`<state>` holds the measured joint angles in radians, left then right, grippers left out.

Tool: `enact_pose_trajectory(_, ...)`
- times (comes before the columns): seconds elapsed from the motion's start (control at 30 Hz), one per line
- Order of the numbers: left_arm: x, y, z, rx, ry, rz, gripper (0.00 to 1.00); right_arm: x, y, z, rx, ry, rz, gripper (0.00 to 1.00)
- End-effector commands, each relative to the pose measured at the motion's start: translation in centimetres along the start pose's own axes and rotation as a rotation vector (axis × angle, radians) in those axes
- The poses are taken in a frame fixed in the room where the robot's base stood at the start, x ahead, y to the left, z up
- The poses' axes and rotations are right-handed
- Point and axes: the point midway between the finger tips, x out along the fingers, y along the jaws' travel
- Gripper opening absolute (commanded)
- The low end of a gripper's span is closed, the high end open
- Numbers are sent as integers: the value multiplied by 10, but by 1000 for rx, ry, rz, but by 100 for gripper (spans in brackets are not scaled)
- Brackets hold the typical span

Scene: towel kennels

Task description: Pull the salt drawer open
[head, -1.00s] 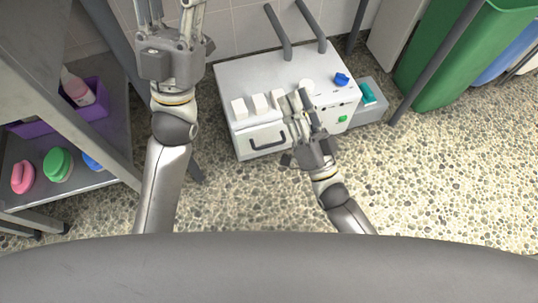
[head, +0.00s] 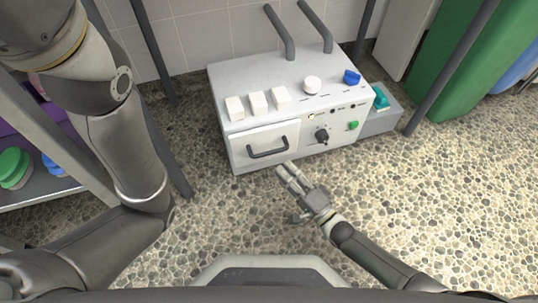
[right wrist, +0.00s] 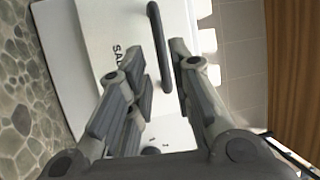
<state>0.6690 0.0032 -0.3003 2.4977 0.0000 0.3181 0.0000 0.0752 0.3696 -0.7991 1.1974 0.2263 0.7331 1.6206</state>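The salt drawer (head: 240,150) is a white front panel with a dark bar handle (head: 267,153), low at the left of a white machine (head: 300,90). It looks shut. My right gripper (head: 287,170) is just in front of the drawer, below and right of the handle. In the right wrist view my right gripper (right wrist: 160,65) is open and empty. The handle (right wrist: 158,40) lies beyond the gap between its fingertips, apparently not touched, with part of a "SAL" label beside it. My left arm is at the upper left; its fingers are out of view.
The machine carries white blocks, a white knob (head: 312,84), a blue knob (head: 352,77), a black dial (head: 321,135) and a green button (head: 353,125). A green bin (head: 470,60) stands at the right and a shelf with a green-lidded item (head: 14,166) at the left. Pebbled floor in front is clear.

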Motion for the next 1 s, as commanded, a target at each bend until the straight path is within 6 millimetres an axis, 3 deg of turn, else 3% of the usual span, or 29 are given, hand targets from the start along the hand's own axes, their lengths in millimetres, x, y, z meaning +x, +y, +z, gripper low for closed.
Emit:
enact_pose_trajectory(0.2, -14, 5, -12, 2, 17, 6, 40, 44, 3, 0, -1, 0, -6, 21)
enact_pose_trajectory(0.4, -24, 7, -15, 2, 16, 6, 40, 71, 2, 0, 0, 1, -3, 21)
enact_pose_trajectory(0.8, -26, 8, -15, 2, 17, 6, 40, 80, -1, 0, -1, 0, -1, 21)
enact_pose_trajectory(1.0, -26, 8, -15, 2, 17, 7, 40, 80, 0, 0, -1, 0, -1, 0)
